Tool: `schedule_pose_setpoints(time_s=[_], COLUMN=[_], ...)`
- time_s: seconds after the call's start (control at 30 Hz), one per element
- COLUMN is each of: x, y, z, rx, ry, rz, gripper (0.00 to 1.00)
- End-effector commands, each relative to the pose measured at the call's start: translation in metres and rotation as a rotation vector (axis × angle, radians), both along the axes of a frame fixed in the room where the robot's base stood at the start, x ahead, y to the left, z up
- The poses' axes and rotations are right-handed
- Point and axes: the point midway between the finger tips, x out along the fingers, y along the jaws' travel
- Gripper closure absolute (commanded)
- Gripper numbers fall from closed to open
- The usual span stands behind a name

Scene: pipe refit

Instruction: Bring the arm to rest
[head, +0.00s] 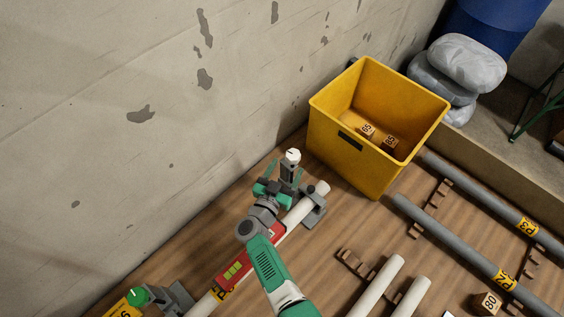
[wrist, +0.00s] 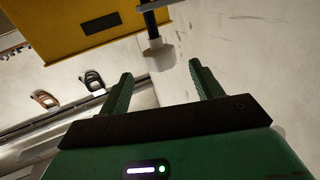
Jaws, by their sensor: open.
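My arm reaches over the wooden floor, and my gripper (head: 284,172) is beside a grey clamp (head: 314,207) on a white pipe (head: 309,203) near the wall. In the wrist view its two green fingers (wrist: 160,72) are apart, with nothing gripped between them. A white cap on a dark post (wrist: 158,56) shows just past the fingertips. The same white cap (head: 292,156) stands up by the gripper in the head view. I cannot tell how far the fingers are from it. Part of the clamp is hidden by my gripper.
A yellow bin (head: 337,150) holding small numbered blocks (head: 367,130) stands close behind the gripper. The concrete wall (head: 130,140) is to the left. Grey pipes (head: 450,236), wooden rests (head: 430,208) and a loose block (head: 487,303) lie right. A green knob (head: 138,296) is at lower left.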

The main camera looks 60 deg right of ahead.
Motion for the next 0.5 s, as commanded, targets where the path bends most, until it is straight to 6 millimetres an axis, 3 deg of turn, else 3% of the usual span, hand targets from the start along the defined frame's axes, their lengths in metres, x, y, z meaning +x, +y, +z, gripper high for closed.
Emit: schedule_pose_setpoints(time_s=[0.37, 0.43, 0.5], x=[0.000, 0.012, 0.037], y=[0.000, 0.000, 0.001], z=[0.000, 0.013, 0.041], rx=[0.000, -0.017, -0.055], ry=[0.000, -0.024, -0.080], rz=[0.000, 0.031, 0.108], gripper=[0.35, 0.35, 0.35])
